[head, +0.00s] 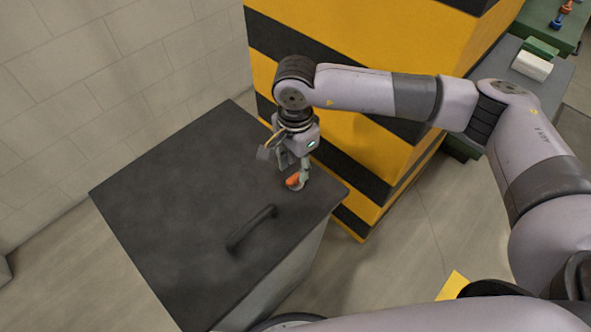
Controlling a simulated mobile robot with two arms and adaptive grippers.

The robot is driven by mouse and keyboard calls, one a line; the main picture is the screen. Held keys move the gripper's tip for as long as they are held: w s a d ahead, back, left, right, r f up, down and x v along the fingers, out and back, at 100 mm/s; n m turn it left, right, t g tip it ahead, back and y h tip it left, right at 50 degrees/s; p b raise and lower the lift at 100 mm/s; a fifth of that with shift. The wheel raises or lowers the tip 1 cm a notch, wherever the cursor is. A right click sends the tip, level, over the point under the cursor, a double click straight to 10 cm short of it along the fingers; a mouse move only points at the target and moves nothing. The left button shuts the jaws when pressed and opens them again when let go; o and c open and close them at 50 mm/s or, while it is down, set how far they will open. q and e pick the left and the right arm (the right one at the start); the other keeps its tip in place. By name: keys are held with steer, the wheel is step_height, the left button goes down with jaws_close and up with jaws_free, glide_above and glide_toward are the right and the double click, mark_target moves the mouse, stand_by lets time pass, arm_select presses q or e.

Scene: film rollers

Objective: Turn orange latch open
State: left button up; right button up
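The orange latch (292,181) sits on the dark top of a box-like cabinet (170,190), near its right corner. My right gripper (296,178) points down at the latch, with its fingers around or right beside it. The fingers hide part of the latch. The view is too small to tell whether they press on it. A dark bar handle (251,229) is fixed on the same top, nearer to me than the latch. My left gripper is out of view.
A yellow and black striped block (400,40) stands close behind and right of the cabinet. A tiled wall (110,70) is on the left. A green-edged table (545,45) with a white block (531,66) is at the upper right. Open floor (420,220) lies right of the cabinet.

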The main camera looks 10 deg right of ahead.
mark_target(296, 177)
step_height(296, 177, up, 9)
steer(key=shift+s+f, duration=0.1)
steer(key=shift+f, duration=0.1)
stand_by(0.6)
